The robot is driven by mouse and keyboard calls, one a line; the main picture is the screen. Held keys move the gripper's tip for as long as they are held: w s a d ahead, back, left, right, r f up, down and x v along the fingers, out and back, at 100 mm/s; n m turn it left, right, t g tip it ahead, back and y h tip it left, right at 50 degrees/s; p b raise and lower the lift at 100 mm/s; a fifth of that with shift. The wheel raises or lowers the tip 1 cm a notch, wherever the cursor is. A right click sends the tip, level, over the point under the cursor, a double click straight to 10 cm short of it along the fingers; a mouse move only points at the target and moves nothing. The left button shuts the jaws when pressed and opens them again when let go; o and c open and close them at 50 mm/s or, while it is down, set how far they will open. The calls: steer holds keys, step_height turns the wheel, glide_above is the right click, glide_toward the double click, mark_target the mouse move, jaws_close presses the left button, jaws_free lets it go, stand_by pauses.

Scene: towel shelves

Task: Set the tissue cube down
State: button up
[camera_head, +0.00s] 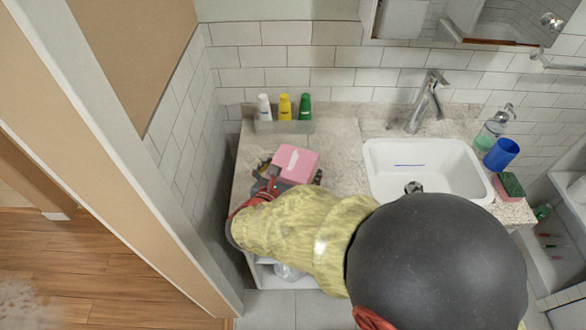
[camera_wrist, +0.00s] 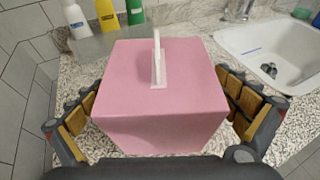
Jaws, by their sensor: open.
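The tissue cube (camera_head: 297,164) is a pink box on the left part of the counter in the head view. In the wrist view the cube (camera_wrist: 160,95) fills the middle, upright, with a white tissue standing out of the slot in its top. My gripper (camera_wrist: 165,125) is open, with one finger at each side of the cube. Small gaps seem to show between the fingers and the cube. The cube appears to rest on the speckled counter (camera_head: 342,165), though its underside is hidden. In the head view my arm hides part of the gripper.
White, yellow and green bottles (camera_head: 284,107) stand in a clear holder at the back wall. A white sink (camera_head: 425,165) with a faucet (camera_head: 428,100) lies to the right. A soap dispenser (camera_head: 491,130), blue cup (camera_head: 501,154) and sponge (camera_head: 509,187) stand beyond it. A tiled wall borders the left.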

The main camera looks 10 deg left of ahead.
steer(key=shift+r, duration=0.2)
steer(key=p+v, duration=0.4)
steer(key=v, duration=0.8)
steer(key=shift+f, duration=0.1)
steer(key=d+r+m+g+h, duration=0.25)
steer(key=d+m, duration=0.45)
steer(key=d, duration=0.4)
steer(key=d+r+m+g+h, duration=0.2)
steer(key=d+m+g, duration=0.2)
steer(key=d+m, duration=0.5)
steer(key=s+d+r+m+y, duration=0.3)
steer(key=s+d+r+m, duration=0.1)
steer(key=m, duration=0.5)
steer(key=s+d+r+m+g+y, duration=0.1)
steer(key=s+d+r+m+y, duration=0.2)
steer(key=s+d+m, duration=0.3)
steer(key=shift+s+d+r+m, duration=0.2)
steer(key=shift+d+r+m, duration=0.35)
steer(key=shift+d+m, duration=1)
